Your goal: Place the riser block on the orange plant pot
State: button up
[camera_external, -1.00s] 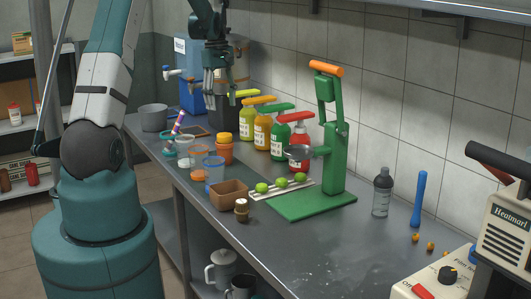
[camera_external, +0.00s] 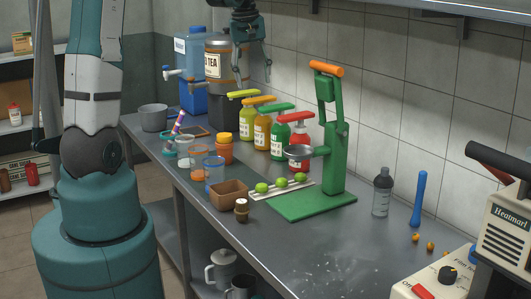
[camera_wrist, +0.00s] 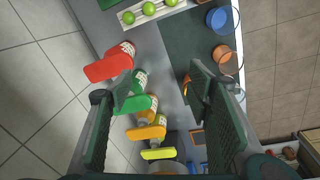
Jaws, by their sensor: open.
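My gripper (camera_external: 252,70) is open and empty, in the air above the back of the counter, in front of the tea dispenser in the external view. In the wrist view its two fingers (camera_wrist: 158,88) stand wide apart. An orange pot (camera_external: 224,155) stands on the counter left of the sauce bottles, with a yellow-orange piece at its top. In the wrist view an orange patch (camera_wrist: 186,86) shows there, mostly hidden by the right finger. No riser block can be told for certain; a dark block (camera_external: 226,117) stands under the tea dispenser.
Several pump bottles (camera_external: 262,132) line the wall side. A tea dispenser (camera_external: 214,64) is behind.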

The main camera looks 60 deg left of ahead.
jog(key=s+d+r+m+t, duration=0.1)
jog(key=s+d+r+m, duration=0.15)
jog(key=d, duration=0.35)
jog(key=s+d+r+m, duration=0.1)
jog(key=d+r, duration=0.2)
jog(key=d, duration=0.4)
jog(key=s+d+m+t, duration=0.2)
jog(key=s+d+m, duration=0.3)
jog(key=s+d, duration=0.3)
jog(key=s+d+m+t, duration=0.2)
jog(key=s+d+m, duration=0.3)
jog(key=d, duration=1.2)
jog(key=s, duration=0.4)
jog(key=shift+s+f+t, duration=0.2)
jog(key=shift+f+t, duration=0.1)
